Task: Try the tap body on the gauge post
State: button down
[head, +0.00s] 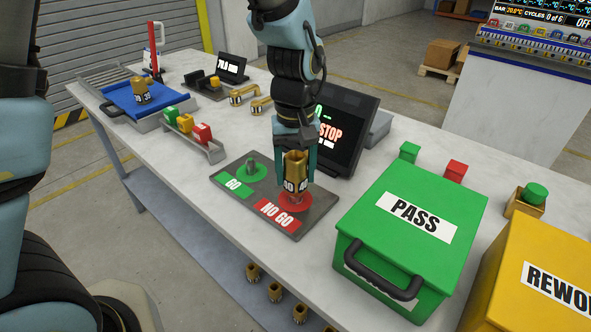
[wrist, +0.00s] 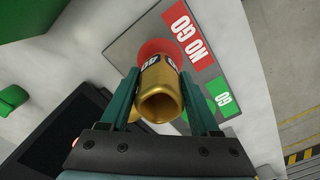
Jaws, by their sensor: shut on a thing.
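A brass tap body (head: 295,168) with a white label band is upright between the fingers of my gripper (head: 295,174), which is shut on it. In the wrist view the tap body (wrist: 162,98) shows its open end, with a gripper finger on each side. It is over the red disc (head: 296,202) at the NO GO end of the dark gauge plate (head: 262,200). The NO GO post is hidden, so I cannot tell whether the tap body is around it or above it. The green GO post (head: 251,166) stands bare at the other end.
A green PASS box (head: 372,262) with a black handle stands close on the right, with a yellow REWORK box (head: 535,235) beyond. A dark screen reading STOP (head: 345,115) stands behind my gripper. A blue tray (head: 120,98) holds another brass piece (head: 139,87) at far left.

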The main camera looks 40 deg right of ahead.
aim_at(296, 155)
jog(key=shift+f+b, duration=0.85)
jog(key=shift+f, duration=0.7)
dwell(1.2)
jog(key=shift+r, duration=0.15)
dwell(0.7)
jog(key=shift+r+p, duration=3.05)
jog(key=shift+r, duration=0.4)
